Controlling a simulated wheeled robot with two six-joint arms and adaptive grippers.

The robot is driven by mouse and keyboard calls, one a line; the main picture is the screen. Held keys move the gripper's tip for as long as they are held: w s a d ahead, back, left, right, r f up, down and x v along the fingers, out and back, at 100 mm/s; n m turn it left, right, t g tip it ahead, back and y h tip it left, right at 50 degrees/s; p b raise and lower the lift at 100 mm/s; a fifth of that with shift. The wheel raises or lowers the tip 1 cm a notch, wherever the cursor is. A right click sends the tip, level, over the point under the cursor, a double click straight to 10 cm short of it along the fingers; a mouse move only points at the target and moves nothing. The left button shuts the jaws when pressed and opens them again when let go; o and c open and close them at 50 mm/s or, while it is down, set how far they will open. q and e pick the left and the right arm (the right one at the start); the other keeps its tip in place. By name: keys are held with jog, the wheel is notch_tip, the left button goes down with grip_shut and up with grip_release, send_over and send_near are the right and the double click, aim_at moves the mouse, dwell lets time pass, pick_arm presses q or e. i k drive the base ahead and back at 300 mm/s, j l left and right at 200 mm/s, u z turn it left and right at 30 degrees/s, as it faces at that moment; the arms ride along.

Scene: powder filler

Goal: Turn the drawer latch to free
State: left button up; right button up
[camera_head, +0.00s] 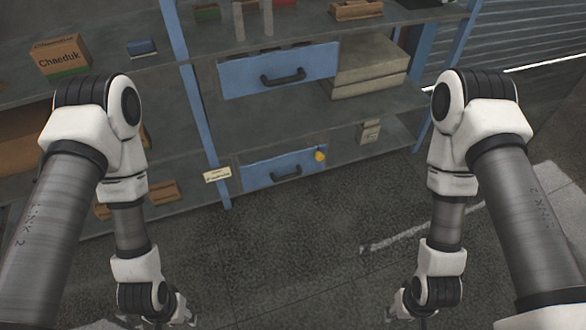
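A small yellow latch (320,155) sits at the right end of the lower blue drawer (258,178). This drawer looks shut and has a dark handle (287,175). The latch is too small to tell its exact turn. My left gripper (182,314) is low at the bottom left, and my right gripper (396,312) is low at the bottom right. Both are well short of the drawer and touch nothing that I can see. Their fingers are small and partly hidden by my wrists, so their opening is unclear.
An upper blue drawer (300,62) with a dark handle sits above. Blue posts (205,120) frame the shelves. A small labelled sign (217,174) is left of the lower drawer. A box (60,55) stands on the left shelf. The floor (290,250) between my arms is clear.

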aim_at(320, 156)
jog(key=i+l, duration=0.2)
jog(key=l, duration=0.2)
jog(key=i+l, duration=0.2)
jog(key=l, duration=0.15)
jog(key=i+l, duration=0.2)
jog(key=l, duration=0.2)
jog(key=i+l+u, duration=0.1)
jog(key=l, duration=0.25)
jog(key=i+l, duration=0.25)
jog(key=l, duration=0.15)
jog(key=i+l, duration=0.2)
jog(key=l, duration=0.2)
jog(key=i+l, duration=0.15)
jog(key=l, duration=0.25)
jog(key=i+l, duration=0.2)
jog(key=l, duration=0.2)
jog(key=u, duration=0.05)
